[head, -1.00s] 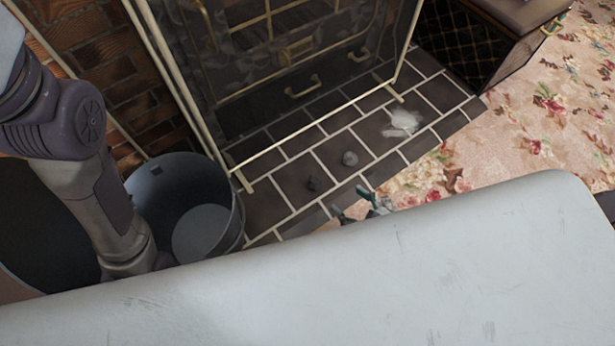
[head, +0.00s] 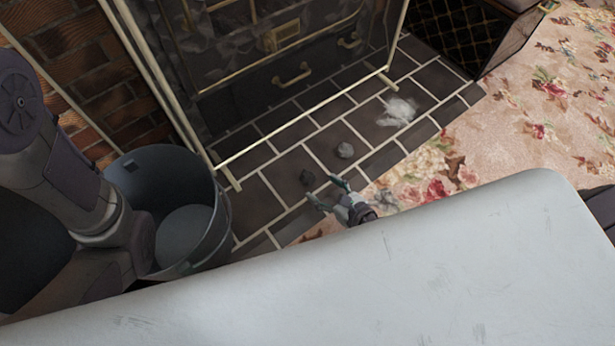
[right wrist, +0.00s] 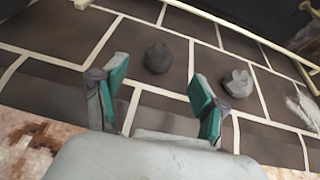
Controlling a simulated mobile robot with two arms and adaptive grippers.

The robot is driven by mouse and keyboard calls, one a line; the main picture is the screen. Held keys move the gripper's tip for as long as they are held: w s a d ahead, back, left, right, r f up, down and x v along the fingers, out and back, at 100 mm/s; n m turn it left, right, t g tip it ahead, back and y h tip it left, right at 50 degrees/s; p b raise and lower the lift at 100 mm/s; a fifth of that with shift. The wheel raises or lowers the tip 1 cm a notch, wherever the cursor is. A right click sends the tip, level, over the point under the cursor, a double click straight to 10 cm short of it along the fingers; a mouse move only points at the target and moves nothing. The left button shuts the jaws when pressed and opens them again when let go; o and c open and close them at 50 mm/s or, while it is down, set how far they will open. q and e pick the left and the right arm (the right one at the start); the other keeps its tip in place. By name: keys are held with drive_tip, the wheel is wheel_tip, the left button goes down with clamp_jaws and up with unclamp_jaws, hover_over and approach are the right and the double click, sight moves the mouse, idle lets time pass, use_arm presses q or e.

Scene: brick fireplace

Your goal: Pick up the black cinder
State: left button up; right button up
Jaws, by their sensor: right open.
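The black cinder (head: 307,178) is a small dark lump on the dark tiled hearth, left of a lighter grey lump. In the right wrist view the black cinder (right wrist: 158,57) lies just beyond the fingertips, between their lines. My right gripper (head: 325,191) is open and empty, low over the hearth's front edge, its fingers pointing toward the cinder. Its teal-padded fingers show apart in the right wrist view (right wrist: 158,75). A gap remains between fingers and cinder. My left arm shows at the left, but its gripper is out of view.
A grey cinder (head: 345,150) and a pale ash pile (head: 398,111) lie to the right on the hearth. A metal bucket (head: 222,222) stands at the left. A brass-framed fire screen (head: 300,122) stands behind the cinders. Floral carpet (head: 520,120) borders the hearth.

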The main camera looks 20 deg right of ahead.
sight(311, 180)
drive_tip(key=b+x, duration=0.1)
drive_tip(key=x, duration=0.5)
drive_tip(key=shift+w+f, duration=0.1)
drive_tip(key=shift+w, duration=0.1)
drive_tip(key=c, duration=1.2)
